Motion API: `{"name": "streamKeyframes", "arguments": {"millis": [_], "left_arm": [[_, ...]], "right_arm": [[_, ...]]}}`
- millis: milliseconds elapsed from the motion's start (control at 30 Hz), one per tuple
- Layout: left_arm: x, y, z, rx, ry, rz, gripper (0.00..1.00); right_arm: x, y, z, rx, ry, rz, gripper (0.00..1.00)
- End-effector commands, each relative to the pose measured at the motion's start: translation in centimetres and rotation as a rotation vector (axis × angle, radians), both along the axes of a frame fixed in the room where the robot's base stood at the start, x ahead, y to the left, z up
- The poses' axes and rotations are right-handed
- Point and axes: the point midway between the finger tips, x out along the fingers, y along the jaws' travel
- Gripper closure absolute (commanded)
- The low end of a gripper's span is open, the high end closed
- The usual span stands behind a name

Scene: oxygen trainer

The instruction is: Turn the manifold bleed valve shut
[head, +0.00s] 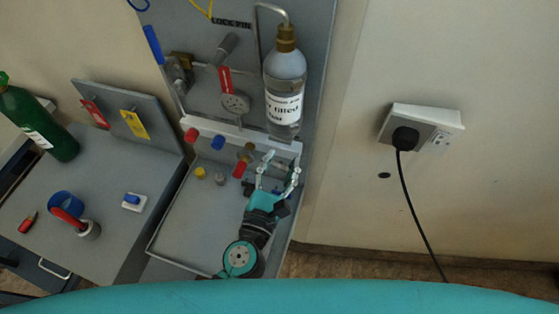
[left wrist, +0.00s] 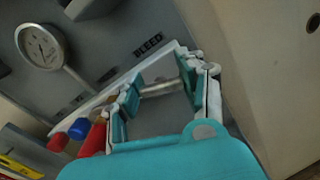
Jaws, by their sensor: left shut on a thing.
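My left gripper (head: 281,171) is at the right end of the white strip at the foot of the grey panel, just below the bottle. In the left wrist view its two fingers (left wrist: 160,87) are closed on a short grey metal bar, which I take to be the bleed valve handle (left wrist: 158,89). The bar spans from one finger pad to the other. The panel's BLEED label (left wrist: 148,45) is just above it. In the head view the fingers and the bottle hide most of the valve. My right gripper is in neither view.
A bottle (head: 284,75) hangs above the gripper. Red (head: 191,135) and blue (head: 217,142) knobs stand left of it, with a gauge (left wrist: 41,46) above. The grey tray (head: 190,235) below is mostly bare. A wall socket (head: 430,128) is at right.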

Motion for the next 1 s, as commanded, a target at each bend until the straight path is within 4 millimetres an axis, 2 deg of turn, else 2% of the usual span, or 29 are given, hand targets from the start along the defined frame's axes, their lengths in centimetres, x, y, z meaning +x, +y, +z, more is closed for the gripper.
{"name": "streamKeyframes", "arguments": {"millis": [1000], "left_arm": [[-0.1,-0.3,0.0,0.908,-0.295,0.0,0.92]], "right_arm": [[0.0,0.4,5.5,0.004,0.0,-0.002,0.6]]}}
